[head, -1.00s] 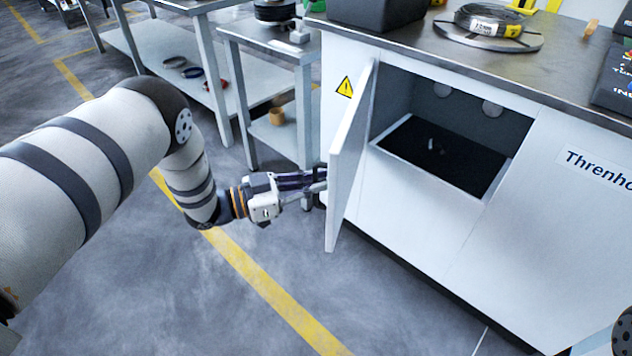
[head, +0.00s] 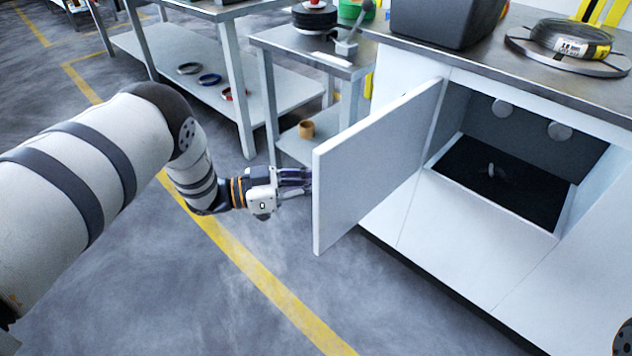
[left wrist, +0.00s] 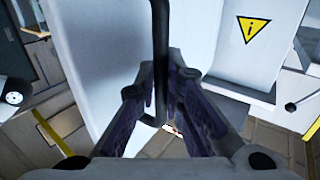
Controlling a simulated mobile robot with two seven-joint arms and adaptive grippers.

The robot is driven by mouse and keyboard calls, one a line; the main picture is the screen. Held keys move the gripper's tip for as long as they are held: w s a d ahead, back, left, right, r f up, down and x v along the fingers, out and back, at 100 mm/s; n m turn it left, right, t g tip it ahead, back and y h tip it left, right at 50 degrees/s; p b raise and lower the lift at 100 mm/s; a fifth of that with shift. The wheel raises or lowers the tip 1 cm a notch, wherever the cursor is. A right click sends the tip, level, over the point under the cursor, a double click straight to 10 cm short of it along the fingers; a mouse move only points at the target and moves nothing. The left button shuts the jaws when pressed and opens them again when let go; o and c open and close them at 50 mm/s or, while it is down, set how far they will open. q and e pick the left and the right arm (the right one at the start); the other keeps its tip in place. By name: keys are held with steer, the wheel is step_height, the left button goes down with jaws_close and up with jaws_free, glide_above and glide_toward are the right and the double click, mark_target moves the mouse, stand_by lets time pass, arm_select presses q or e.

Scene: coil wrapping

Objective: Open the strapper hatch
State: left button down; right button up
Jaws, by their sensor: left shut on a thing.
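The strapper hatch (head: 370,165) is a white panel standing wide open at the left of the cabinet's opening, its inner face toward the head camera. It also fills much of the left wrist view (left wrist: 95,75). A dark bar handle (left wrist: 158,50) runs upright on it there. My left gripper (head: 308,182) is at the hatch's outer side, its fingertips partly hidden behind the free edge. In the left wrist view its fingers (left wrist: 168,105) are closed around the handle. My right gripper is out of view.
The opening shows a recess with a dark floor (head: 500,180) and round fittings on the back wall. A coil (head: 570,40) and a black box (head: 445,30) are on the cabinet top. A small steel table (head: 320,55) stands behind the hatch. The floor in front is clear.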

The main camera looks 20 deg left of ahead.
arm_select(q)
steer(key=shift+w+a+f, duration=0.1)
steer(key=shift+w+a, duration=0.1)
steer(key=shift+a, duration=0.15)
steer(key=c, duration=1.7)
jaws_free()
steer(key=v, duration=1.2)
steer(key=shift+w, duration=0.1)
